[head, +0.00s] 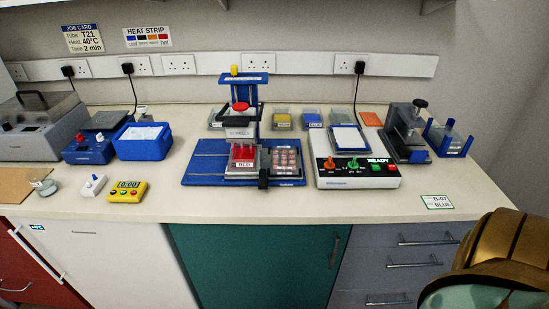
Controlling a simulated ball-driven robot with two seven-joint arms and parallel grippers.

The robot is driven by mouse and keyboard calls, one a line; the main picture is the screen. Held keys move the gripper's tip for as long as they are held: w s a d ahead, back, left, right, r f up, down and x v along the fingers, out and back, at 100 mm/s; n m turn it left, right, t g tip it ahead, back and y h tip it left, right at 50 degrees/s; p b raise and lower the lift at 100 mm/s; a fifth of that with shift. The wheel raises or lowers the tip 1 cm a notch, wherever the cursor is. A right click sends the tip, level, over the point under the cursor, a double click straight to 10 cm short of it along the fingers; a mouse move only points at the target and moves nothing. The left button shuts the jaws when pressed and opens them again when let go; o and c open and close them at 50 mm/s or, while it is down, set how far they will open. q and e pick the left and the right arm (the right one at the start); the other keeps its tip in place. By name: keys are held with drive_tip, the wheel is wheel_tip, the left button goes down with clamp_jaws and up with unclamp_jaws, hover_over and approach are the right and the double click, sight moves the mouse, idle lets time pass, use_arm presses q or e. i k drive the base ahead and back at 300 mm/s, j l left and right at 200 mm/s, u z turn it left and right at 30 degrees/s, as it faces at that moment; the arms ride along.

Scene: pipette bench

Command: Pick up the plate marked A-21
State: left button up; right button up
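I cannot make out the marking A-21 on anything in view. A plate with pinkish wells (286,160) lies on the blue base of the pipette station (205,165), right of a red tip box labelled RED (243,155). Any lettering on the plate is too small to read. A blue rack (456,142) at the right back holds clear items that may be plates; their markings are not legible. Neither of my grippers is in view. A gold and pale green part of my own body fills the lower right corner.
A white control box (358,182) marked READY stands right of the station, beside a grey press (402,130). A card (437,202) reading B-07 BLUE lies near the right front edge. A blue bin (142,146) and yellow timer (127,191) are left. The front strip is mostly clear.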

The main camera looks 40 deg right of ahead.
sight(284, 159)
drive_tip(key=z, duration=1.1)
